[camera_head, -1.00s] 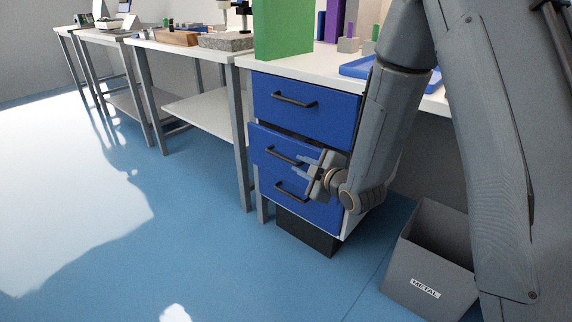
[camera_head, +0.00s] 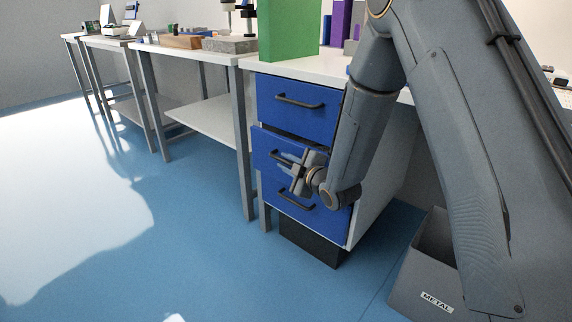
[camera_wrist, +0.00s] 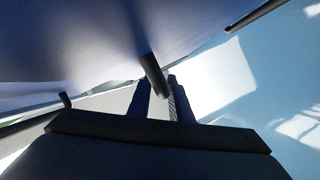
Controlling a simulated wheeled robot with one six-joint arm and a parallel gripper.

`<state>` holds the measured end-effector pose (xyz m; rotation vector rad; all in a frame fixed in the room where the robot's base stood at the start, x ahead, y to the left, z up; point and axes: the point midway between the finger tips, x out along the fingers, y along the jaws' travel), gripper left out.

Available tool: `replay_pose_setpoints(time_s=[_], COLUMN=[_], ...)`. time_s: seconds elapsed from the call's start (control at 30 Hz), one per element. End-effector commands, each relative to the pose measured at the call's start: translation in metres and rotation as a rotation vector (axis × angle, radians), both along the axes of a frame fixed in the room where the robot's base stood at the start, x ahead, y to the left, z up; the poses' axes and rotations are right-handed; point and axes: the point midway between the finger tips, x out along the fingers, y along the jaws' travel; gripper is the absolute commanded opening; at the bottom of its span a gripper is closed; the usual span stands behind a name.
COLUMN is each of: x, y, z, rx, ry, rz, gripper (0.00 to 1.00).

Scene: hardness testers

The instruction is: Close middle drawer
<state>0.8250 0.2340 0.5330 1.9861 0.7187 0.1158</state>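The blue middle drawer (camera_head: 262,142) of the cabinet stands partly pulled out, with a dark gap above its front. Its dark bar handle (camera_head: 280,159) is partly hidden by my gripper (camera_head: 292,174). My gripper is right at the drawer's front, by the right part of the handle. In the wrist view, the two fingers of my gripper (camera_wrist: 161,104) are apart, and the handle's dark bar (camera_wrist: 152,73) reaches between their tips. I cannot tell whether they touch it.
The top drawer (camera_head: 290,122) looks shut, and the bottom drawer (camera_head: 270,190) sits below, partly behind my gripper. A grey bin (camera_head: 412,268) labelled METAL stands on the floor at the right. Benches (camera_head: 205,52) line the left. The blue floor before the cabinet is clear.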

Motion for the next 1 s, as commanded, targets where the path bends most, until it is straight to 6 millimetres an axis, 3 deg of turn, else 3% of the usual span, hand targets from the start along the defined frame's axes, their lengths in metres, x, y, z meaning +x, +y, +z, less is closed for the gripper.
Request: replay_pose_setpoints(time_s=[0.17, 0.3, 0.57, 0.8, 1.0], x=[0.0, -0.001, 0.001, 0.028, 0.033], y=[0.001, 0.001, 0.0, -0.02, -0.025], z=[0.0, 0.0, 0.0, 0.001, 0.001], rx=[0.0, 0.0, 0.0, 0.0, -0.002], ry=[0.0, 0.0, 0.0, -0.002, -0.001], rz=[0.001, 0.001, 0.002, 0.001, 0.0], gripper=[0.18, 0.0, 0.0, 0.0, 0.0])
